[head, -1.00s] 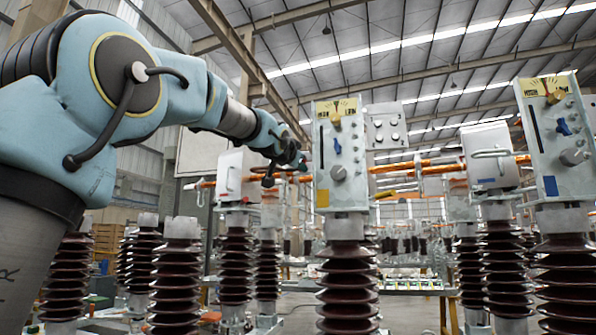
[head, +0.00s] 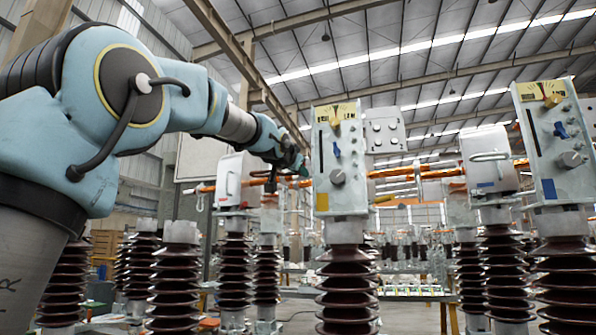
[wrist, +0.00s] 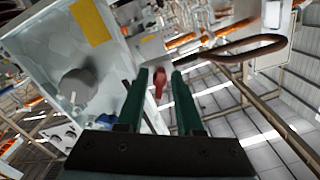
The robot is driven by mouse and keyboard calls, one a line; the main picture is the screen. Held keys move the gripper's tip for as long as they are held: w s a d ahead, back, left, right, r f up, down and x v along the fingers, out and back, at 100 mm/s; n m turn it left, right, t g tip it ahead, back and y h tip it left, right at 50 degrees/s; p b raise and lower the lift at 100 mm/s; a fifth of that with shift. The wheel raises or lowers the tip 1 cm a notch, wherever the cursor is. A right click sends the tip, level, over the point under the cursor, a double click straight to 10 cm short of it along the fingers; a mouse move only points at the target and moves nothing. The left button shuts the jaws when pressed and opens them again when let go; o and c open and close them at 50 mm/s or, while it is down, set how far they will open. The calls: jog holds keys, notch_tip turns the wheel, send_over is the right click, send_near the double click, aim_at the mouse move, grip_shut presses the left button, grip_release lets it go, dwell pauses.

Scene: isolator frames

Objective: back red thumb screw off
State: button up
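The red thumb screw (wrist: 159,83) shows in the wrist view between the tips of my gripper's two green fingers (wrist: 159,76). The fingers are apart, with a gap visible on both sides of the screw. Whether the tips reach around it in depth I cannot tell. The screw is by the edge of a pale metal box (wrist: 60,50) with a grey knob and a yellow label. In the head view my gripper (head: 298,165) is at the left side of the middle control box (head: 323,165). The screw is not visible there.
The middle box stands on a ribbed brown insulator (head: 345,285). A white box with a handle (head: 229,180) stands to its left, and orange bars (head: 395,173) run behind. Another control box (head: 548,140) stands at the right. A dark brown curved bar (wrist: 245,48) passes near my fingertips.

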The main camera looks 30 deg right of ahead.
jog(key=shift+s, duration=0.1)
jog(key=b+v, duration=0.3)
jog(key=v, duration=0.7)
jog(key=shift+s+a, duration=0.25)
jog(key=shift+a, duration=0.05)
